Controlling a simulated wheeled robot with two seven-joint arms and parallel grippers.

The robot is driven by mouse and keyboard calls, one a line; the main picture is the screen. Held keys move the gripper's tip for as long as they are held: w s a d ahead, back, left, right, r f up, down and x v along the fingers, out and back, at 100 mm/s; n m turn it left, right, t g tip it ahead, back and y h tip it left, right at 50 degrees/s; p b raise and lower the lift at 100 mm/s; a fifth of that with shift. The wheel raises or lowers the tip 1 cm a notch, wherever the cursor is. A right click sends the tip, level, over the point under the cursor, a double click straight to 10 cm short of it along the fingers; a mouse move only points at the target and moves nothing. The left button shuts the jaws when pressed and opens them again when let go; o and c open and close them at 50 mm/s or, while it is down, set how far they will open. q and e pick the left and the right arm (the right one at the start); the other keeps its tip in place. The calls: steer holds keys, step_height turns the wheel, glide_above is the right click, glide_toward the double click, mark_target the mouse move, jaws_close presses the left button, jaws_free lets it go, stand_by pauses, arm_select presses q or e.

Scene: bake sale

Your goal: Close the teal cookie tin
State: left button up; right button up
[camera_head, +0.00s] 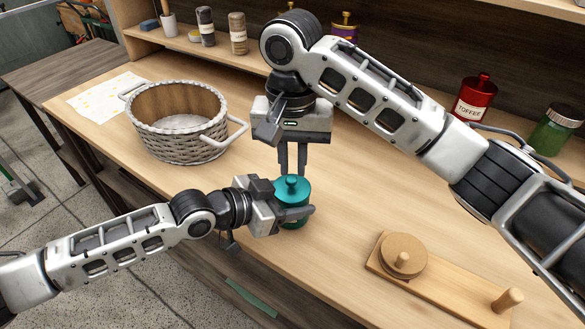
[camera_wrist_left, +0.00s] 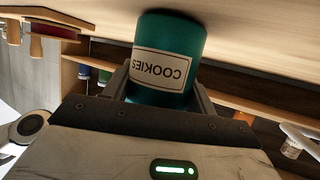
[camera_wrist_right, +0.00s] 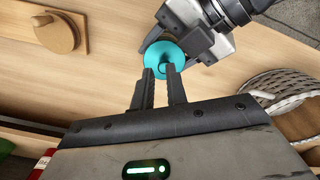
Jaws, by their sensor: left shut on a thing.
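The teal cookie tin (camera_head: 293,222) stands near the table's front edge, and its "COOKIES" label shows upside down in the left wrist view (camera_wrist_left: 163,68). My left gripper (camera_head: 296,213) is shut around the tin's body from the left side. The teal lid (camera_head: 291,188) with its round knob is on top of the tin; whether it is fully seated is hard to tell. My right gripper (camera_head: 292,172) points down at the lid. In the right wrist view its fingertips are on either side of the knob of the lid (camera_wrist_right: 160,52); contact is unclear.
A wicker basket (camera_head: 178,145) stands behind left. A wooden board with a round wooden disc (camera_head: 403,255) lies front right. A red toffee tin (camera_head: 473,98) and a green jar (camera_head: 556,128) stand at the back right. The table between is clear.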

steer(key=shift+r, duration=0.55)
steer(key=o, duration=0.6)
steer(key=shift+c, duration=0.2)
step_height(320, 180, up, 12)
steer(key=shift+w+a, duration=0.1)
arm_select(q)
steer(key=o, duration=1.4)
steer(key=shift+o, duration=0.2)
